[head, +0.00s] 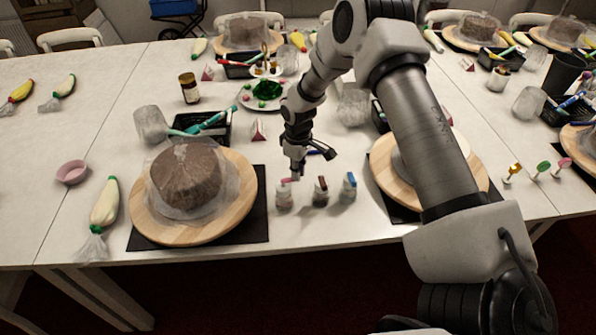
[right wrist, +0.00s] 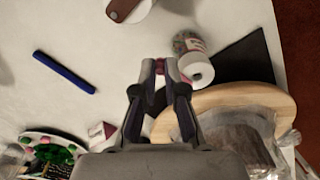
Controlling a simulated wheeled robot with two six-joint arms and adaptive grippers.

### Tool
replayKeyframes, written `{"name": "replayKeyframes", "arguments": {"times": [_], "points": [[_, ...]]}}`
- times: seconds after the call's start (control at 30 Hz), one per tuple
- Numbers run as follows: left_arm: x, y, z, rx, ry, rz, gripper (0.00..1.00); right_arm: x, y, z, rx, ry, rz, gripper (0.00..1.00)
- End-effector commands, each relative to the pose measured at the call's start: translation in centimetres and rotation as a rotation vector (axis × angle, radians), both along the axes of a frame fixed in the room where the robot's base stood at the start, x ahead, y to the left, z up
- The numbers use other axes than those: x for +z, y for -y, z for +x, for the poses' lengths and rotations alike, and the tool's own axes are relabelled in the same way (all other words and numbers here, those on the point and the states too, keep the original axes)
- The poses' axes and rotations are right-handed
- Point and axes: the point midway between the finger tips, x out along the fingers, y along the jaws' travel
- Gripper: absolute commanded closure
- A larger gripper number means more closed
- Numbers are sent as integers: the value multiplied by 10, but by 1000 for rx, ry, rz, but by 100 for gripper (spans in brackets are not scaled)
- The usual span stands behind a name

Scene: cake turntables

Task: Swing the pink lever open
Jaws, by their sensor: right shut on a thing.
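The shaker with the pink lever (head: 284,196) stands upright at the left of a row of three small shakers on the table. Its pink lever (head: 286,181) shows at the top, just below my right gripper (head: 296,173). In the right wrist view the gripper (right wrist: 160,66) is shut on the small pink lever, beside the shaker's white top (right wrist: 197,69). Colored bits show through the shaker's clear body (right wrist: 187,42). The fingers hide part of the lever, so its exact angle cannot be told. My left gripper is out of view.
A brown-topped shaker (head: 320,191) and a blue-topped shaker (head: 348,187) stand close by on the right. A wooden turntable (head: 235,215) with a wrapped cake (head: 186,178) is at left, on a black mat. A blue pen (right wrist: 63,72) lies nearby.

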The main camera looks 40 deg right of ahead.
Motion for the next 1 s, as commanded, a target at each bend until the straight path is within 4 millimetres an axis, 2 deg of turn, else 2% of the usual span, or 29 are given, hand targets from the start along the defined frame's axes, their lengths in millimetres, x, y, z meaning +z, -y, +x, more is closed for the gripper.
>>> {"name": "replayKeyframes", "arguments": {"times": [0.27, 0.3, 0.37, 0.73, 0.87, 1.0], "points": [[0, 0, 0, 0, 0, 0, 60, 0, 0, 0, 0, 0, 0, 100], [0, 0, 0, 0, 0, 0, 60, 0, 0, 0, -1, 0, 0, 83], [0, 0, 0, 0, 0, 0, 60, 0, 0, 0, -1, 0, 0, 64], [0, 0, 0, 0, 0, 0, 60, 5, 0, 0, -1, 1, 0, 64], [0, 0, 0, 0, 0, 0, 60, 26, 0, 1, -2, 4, 1, 64], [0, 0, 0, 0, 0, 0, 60, 63, 1, 2, -1, 5, 1, 64]]}}
